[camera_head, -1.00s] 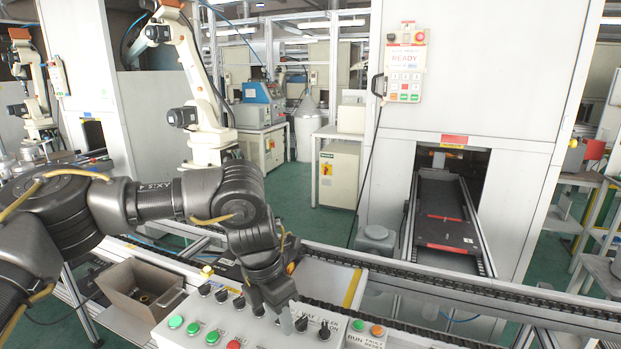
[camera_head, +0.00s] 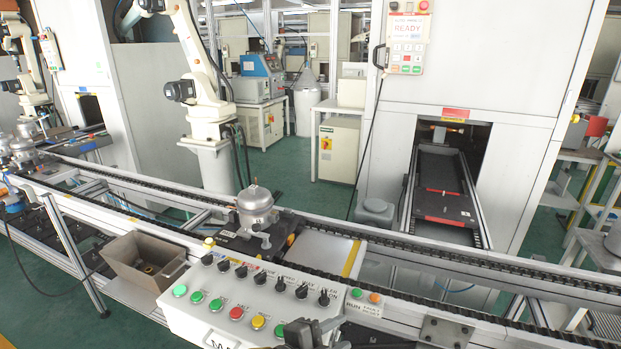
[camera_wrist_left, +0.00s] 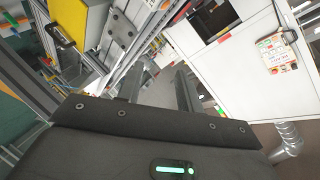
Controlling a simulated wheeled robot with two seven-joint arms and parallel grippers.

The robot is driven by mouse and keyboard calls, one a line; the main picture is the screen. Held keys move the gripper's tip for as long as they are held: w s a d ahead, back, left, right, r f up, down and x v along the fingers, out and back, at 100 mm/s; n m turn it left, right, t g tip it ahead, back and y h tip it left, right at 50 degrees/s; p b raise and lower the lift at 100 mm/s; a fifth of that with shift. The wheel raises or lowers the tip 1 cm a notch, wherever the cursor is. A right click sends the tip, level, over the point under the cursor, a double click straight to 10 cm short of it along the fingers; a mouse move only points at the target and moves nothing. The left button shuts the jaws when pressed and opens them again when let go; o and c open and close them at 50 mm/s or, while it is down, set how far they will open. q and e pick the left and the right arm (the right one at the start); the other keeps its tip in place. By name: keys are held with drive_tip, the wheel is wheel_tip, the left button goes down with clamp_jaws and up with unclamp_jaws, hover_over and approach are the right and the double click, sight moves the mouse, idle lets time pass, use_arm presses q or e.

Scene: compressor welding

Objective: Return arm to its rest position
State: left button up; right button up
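My left gripper (camera_head: 314,330) shows only in part at the bottom edge of the head view, in front of the lower right part of the control panel (camera_head: 215,318). Most of my left arm is out of that view. In the left wrist view the two fingers of the left gripper (camera_wrist_left: 157,85) stand apart with nothing between them, so it is open and empty. I cannot tell whether it touches the panel. My right gripper is in neither view.
A conveyor (camera_head: 420,252) runs across behind the panel. A silver compressor (camera_head: 256,208) stands on it. A grey bin (camera_head: 135,270) with small parts is at the left of the panel. A pendant reading READY (camera_head: 407,45) hangs on the white cabinet.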

use_arm(q)
drive_tip(key=s+a+f+n+y, duration=0.3)
drive_tip(key=a+f+n+y, duration=0.2)
drive_tip(key=a+f+n, duration=0.4)
drive_tip(key=s+a+f+n+g+y, duration=0.3)
drive_tip(key=s+a+f+n, duration=0.25)
drive_tip(key=s+a, duration=0.45)
drive_tip(key=s+a+f+n+g+y, duration=0.3)
drive_tip(key=s+a+f+n, duration=0.25)
drive_tip(key=s+a, duration=0.45)
wheel_tip(320, 180, down, 34)
drive_tip(key=s+m+g+b, duration=0.1)
drive_tip(key=b, duration=0.5)
drive_tip(key=s+a+f+g+b, duration=0.1)
drive_tip(key=s+a+f+b, duration=0.2)
drive_tip(key=s+f, duration=1.2)
wheel_tip(320, 180, down, 2)
drive_tip(key=shift+s+a+f+g+b, duration=0.2)
drive_tip(key=shift+s+g+b, duration=0.1)
drive_tip(key=shift+b, duration=0.2)
